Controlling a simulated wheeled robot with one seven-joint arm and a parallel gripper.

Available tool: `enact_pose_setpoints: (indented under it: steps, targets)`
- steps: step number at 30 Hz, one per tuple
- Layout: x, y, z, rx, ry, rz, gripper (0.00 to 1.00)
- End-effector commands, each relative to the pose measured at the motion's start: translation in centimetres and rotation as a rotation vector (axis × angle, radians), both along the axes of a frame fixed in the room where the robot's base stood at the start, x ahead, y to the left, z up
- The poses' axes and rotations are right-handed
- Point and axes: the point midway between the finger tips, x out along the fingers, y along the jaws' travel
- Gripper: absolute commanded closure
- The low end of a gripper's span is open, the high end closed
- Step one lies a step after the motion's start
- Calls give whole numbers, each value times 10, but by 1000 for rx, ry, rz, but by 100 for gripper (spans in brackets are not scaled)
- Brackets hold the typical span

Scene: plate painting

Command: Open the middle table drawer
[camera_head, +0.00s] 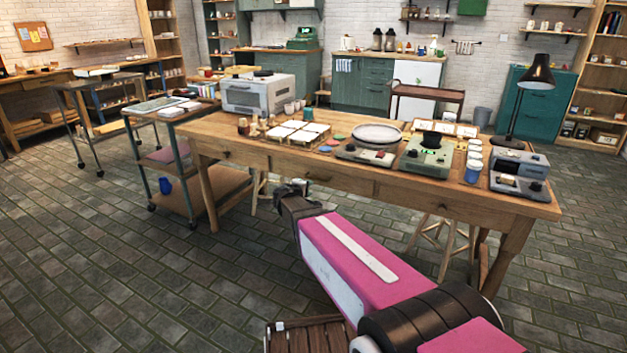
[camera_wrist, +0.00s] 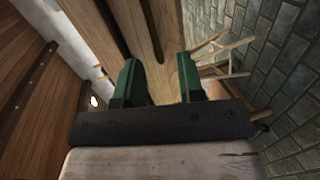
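The long wooden table (camera_head: 503,239) stands in front of me, with drawer fronts along its near side. The middle drawer (camera_head: 345,181) looks closed, flush with the front; its handle is not clear. My gripper (camera_head: 298,186) is at the near side of the table, around the left part of the middle drawer, at about drawer height. In the wrist view its two green fingers (camera_wrist: 160,82) stand apart with a wooden surface beyond them. Nothing shows between them. Whether a finger touches the table cannot be told.
A wheeled cart (camera_head: 172,158) stands at the table's left end. Wooden stool legs (camera_head: 441,240) show under the table. The tabletop holds a grey oven (camera_head: 258,95), a round plate (camera_head: 377,134), small devices and a black lamp (camera_head: 536,75). The brick floor at left is clear.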

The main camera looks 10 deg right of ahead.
Motion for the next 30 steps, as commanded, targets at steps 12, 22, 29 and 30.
enact_pose_setpoints:
  steps: [12,22,29,30]
  targets:
    - [37,-5,1,-55,-22,44,65]
    - [81,-38,-11,-54,-21,42,65]
    - [95,-48,-14,-53,-22,44,65]
    - [96,-49,-15,-53,-22,44,65]
